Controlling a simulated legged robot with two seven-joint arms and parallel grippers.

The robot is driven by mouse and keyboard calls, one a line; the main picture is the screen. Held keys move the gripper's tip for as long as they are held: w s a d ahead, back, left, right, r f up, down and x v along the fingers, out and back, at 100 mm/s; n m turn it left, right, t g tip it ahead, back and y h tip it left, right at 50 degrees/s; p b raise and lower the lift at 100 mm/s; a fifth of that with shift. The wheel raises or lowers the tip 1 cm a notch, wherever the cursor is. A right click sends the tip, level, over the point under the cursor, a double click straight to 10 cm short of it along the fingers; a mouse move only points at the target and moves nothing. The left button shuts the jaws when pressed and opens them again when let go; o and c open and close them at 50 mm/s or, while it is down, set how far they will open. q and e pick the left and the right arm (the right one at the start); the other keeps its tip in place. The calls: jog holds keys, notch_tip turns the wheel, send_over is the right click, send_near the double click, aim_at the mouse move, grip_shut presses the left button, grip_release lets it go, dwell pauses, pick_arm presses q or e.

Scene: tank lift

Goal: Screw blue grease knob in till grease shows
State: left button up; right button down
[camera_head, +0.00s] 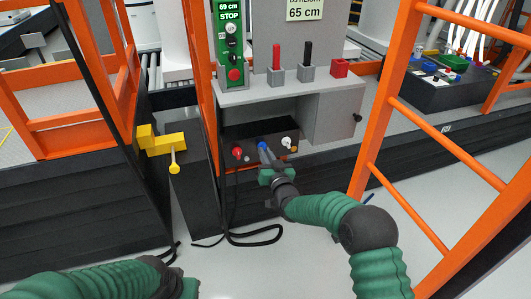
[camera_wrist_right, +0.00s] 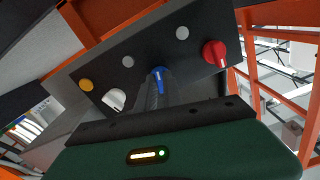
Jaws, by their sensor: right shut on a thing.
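The blue grease knob (camera_wrist_right: 158,73) is on a dark panel (camera_wrist_right: 195,73), between a white knob (camera_wrist_right: 114,99) and a red knob (camera_wrist_right: 214,53). My right gripper (camera_wrist_right: 156,86) is shut on the blue knob, whose top shows beyond the fingers. In the head view the blue knob (camera_head: 262,146) shows just past the tip of my right gripper (camera_head: 263,151). The fingers hide part of the knob. I can make out no grease. My left arm's end (camera_head: 170,280) is at the bottom left of the head view, and its fingers are not clear.
A yellow button (camera_wrist_right: 86,85) and two grey discs (camera_wrist_right: 128,61) are also on the panel. A grey shelf (camera_head: 250,92) with levers overhangs it. Orange rails (camera_head: 440,130) stand to the right. A black cable (camera_head: 255,238) lies on the floor below.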

jog(key=shift+s+a+f+m+b, duration=0.1)
jog(key=shift+m+b, duration=0.95)
jog(key=shift+m, duration=5.65)
jog(key=shift+s+a+m+b, duration=0.1)
jog(key=shift+m+b, duration=0.9)
jog(key=shift+m, duration=5.7)
jog(key=shift+w+m, duration=0.1)
jog(key=shift+m, duration=0.2)
jog(key=c, duration=1.5)
grip_release()
jog(key=shift+d+r, duration=0.1)
jog(key=shift+r, duration=0.1)
